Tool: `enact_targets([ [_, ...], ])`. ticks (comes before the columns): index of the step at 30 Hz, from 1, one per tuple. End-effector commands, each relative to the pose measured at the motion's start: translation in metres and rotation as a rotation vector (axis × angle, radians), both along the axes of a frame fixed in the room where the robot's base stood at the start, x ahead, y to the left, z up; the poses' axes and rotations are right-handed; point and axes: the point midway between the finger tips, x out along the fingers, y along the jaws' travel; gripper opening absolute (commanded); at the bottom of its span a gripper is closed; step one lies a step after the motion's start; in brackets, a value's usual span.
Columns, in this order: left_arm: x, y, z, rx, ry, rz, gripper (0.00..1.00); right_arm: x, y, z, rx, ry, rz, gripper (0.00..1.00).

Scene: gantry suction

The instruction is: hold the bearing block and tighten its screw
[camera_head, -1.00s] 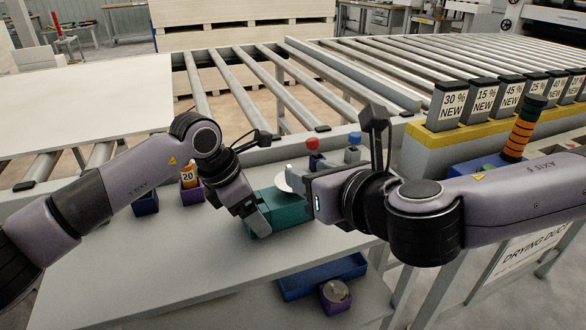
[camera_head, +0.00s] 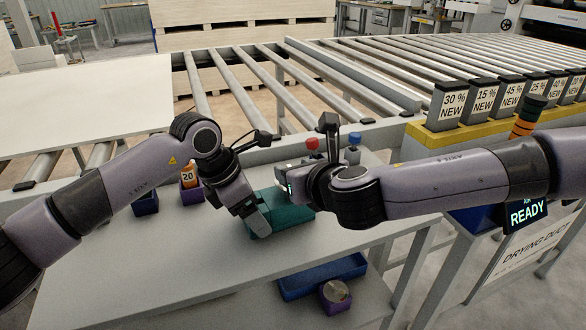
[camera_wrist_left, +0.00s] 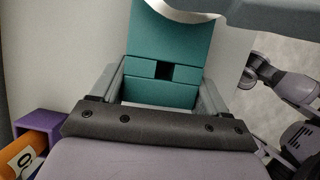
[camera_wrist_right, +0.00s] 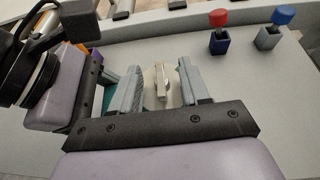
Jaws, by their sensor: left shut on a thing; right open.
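The teal bearing block (camera_head: 292,212) sits on the grey table below my arms. My left gripper (camera_head: 257,221) is shut on its near left end. In the left wrist view the teal block (camera_wrist_left: 162,93) lies between both fingers, with a dark square slot in it. My right gripper (camera_head: 284,178) is open above the block's far side. In the right wrist view a pale part with an upright metal tab (camera_wrist_right: 161,82) shows between the open fingers (camera_wrist_right: 163,88); I cannot tell whether they touch it. The screw cannot be made out clearly.
A red-topped piece (camera_head: 313,144) and a blue-topped piece (camera_head: 354,138) stand in holders behind. An orange bottle marked 20 (camera_head: 188,174) stands in a purple holder at left. A blue tray (camera_head: 300,283) is on the lower shelf. A READY display (camera_head: 527,212) is at right.

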Motion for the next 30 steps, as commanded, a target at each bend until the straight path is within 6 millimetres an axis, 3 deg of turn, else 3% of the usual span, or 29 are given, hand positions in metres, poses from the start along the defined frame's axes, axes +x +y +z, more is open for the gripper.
enact_targets([
  [6, -0.0001, 0.0000, -0.0002, 0.000, 0.000, 0.000, 0.08, 0.0115, 0.0046, -0.0056, 0.000, 0.000, 0.000, 0.46],
  [16, -0.0001, 0.0000, -0.0002, 0.000, 0.000, -0.001, 0.08, 0.0129, 0.0054, -0.0062, 0.000, 0.000, 0.001, 0.46],
  [21, -0.0001, 0.0000, -0.0002, 0.000, 0.000, 0.000, 0.08, 0.0130, 0.0052, -0.0060, 0.000, 0.000, 0.001, 0.00],
  [30, -0.0003, -0.0004, 0.0001, 0.000, -0.001, -0.003, 0.08, 0.0131, 0.0050, -0.0070, 0.000, 0.002, -0.012, 0.00],
])
